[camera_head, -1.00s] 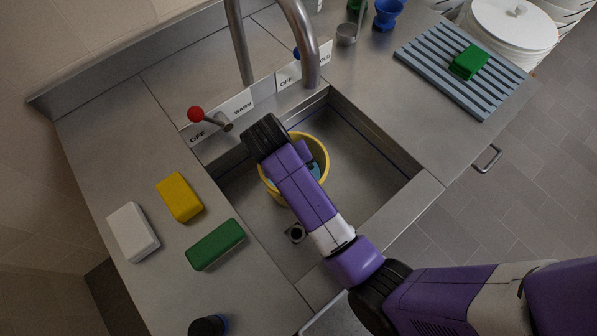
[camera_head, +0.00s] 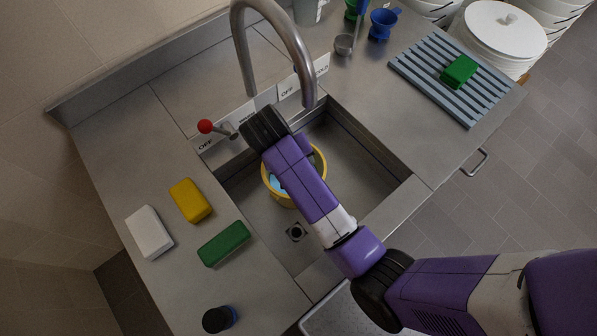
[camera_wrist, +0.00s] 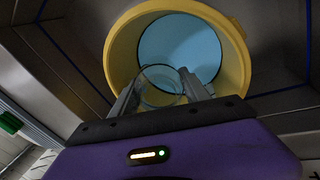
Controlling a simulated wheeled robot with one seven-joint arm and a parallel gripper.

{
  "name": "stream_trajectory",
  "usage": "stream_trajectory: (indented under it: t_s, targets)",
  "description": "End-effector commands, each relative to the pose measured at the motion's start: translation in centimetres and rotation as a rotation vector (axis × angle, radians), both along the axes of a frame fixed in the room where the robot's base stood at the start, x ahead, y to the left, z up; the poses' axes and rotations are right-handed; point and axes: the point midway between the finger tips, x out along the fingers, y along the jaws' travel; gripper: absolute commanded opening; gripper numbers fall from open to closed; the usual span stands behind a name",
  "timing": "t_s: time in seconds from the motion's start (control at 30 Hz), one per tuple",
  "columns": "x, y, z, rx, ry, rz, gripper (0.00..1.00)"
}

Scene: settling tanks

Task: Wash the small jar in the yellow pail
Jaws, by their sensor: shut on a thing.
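The yellow pail (camera_head: 322,168) stands in the sink, partly hidden behind my arm in the head view. In the wrist view the pail (camera_wrist: 119,55) gapes in front of my gripper, with light blue liquid (camera_wrist: 180,45) inside. My gripper (camera_wrist: 161,84) is shut on the small jar (camera_wrist: 160,93), a clear glass piece with a round rim between the two fingers. The jar overlaps the pail's near side and the liquid; I cannot tell whether it touches the liquid. In the head view the fingers and jar are hidden by my wrist.
A tap (camera_head: 275,15) arches over the sink's back edge, close to my wrist, beside a red-knobbed lever (camera_head: 205,126). Yellow (camera_head: 190,200), white (camera_head: 149,232) and green (camera_head: 223,243) blocks lie on the left counter. A slatted rack (camera_head: 420,78) holds a green block (camera_head: 459,71).

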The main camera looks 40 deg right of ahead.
Motion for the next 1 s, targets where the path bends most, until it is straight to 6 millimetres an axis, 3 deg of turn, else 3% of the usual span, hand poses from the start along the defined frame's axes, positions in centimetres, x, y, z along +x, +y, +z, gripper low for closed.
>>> stream_trajectory:
  t_s: [1.0]
  targets:
    - [0.1, 0.1, 7.3, 0.002, -0.004, 0.000, 0.09]
